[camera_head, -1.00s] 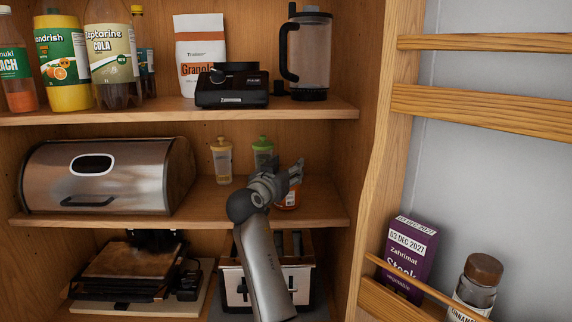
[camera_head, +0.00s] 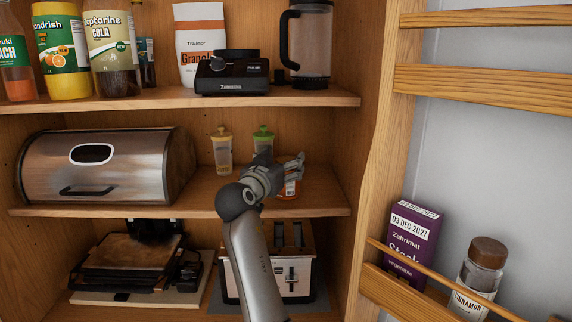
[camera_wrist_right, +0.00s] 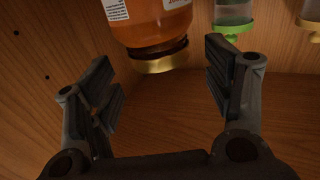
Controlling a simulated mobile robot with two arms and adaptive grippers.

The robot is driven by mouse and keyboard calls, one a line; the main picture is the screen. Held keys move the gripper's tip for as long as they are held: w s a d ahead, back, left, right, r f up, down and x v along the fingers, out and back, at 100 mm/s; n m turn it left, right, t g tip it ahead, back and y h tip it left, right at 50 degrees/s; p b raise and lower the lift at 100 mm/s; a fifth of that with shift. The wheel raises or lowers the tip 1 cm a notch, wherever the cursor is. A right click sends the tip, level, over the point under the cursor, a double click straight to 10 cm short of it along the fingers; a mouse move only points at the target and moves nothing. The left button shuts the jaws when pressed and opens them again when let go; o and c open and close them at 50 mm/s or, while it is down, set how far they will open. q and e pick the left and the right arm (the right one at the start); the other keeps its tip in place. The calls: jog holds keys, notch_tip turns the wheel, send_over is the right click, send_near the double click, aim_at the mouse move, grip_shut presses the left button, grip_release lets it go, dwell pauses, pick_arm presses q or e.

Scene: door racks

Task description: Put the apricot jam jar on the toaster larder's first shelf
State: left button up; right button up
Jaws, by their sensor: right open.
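The jam jar (camera_head: 291,188), with orange contents, stands on the middle shelf at its right part, mostly hidden behind my right gripper (camera_head: 292,168). In the right wrist view the jar (camera_wrist_right: 155,30) appears upside down, with a gold lid and a white label; I cannot read its flavour. My right gripper (camera_wrist_right: 162,65) is open there, its two fingers spread to either side of the jar's lid end, with gaps showing beside it. The toaster (camera_head: 285,265) stands on the bottom shelf, partly hidden by my right arm. My left gripper is not in view.
A yellow-lidded bottle (camera_head: 222,150) and a green-lidded bottle (camera_head: 263,140) stand behind the jar. A bread bin (camera_head: 120,165) fills the middle shelf's left. The upper shelf (camera_head: 170,103) is above. The door racks hold a purple box (camera_head: 411,240) and a cinnamon jar (camera_head: 480,272).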

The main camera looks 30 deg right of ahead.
jog(key=b+v, duration=0.3)
jog(key=v, duration=0.5)
jog(key=shift+a, duration=0.25)
jog(key=shift+s, duration=0.1)
